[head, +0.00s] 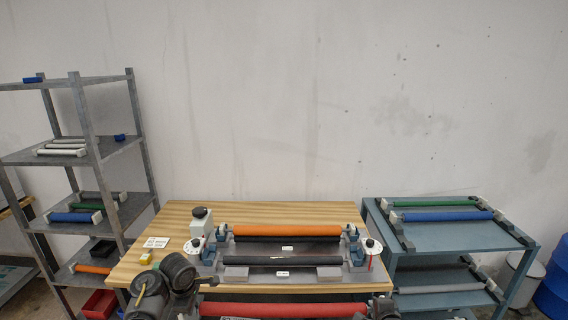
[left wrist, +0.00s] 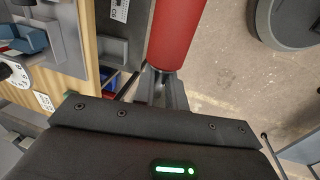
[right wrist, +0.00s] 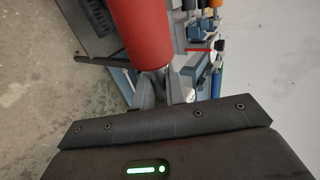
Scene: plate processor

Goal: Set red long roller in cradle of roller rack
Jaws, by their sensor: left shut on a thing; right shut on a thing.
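The red long roller (head: 283,309) lies level across the bottom of the head view, in front of the wooden table. My left gripper (left wrist: 163,82) is shut on one end of it, and the red roller (left wrist: 176,35) runs away from the fingers. My right gripper (right wrist: 160,82) is shut on the other end; the red roller (right wrist: 140,35) shows there too. Both grippers are partly cut off or hidden in the head view. A rack with dark end supports (head: 404,239) on the blue cart holds a green roller (head: 435,204) and a blue roller (head: 445,216).
The wooden table (head: 180,222) carries a machine with an orange roller (head: 285,231) and a black roller (head: 268,260). A grey shelf (head: 60,83) with several rollers stands left. A blue barrel (head: 555,280) and a grey bin (head: 515,275) stand right of the cart (head: 384,222).

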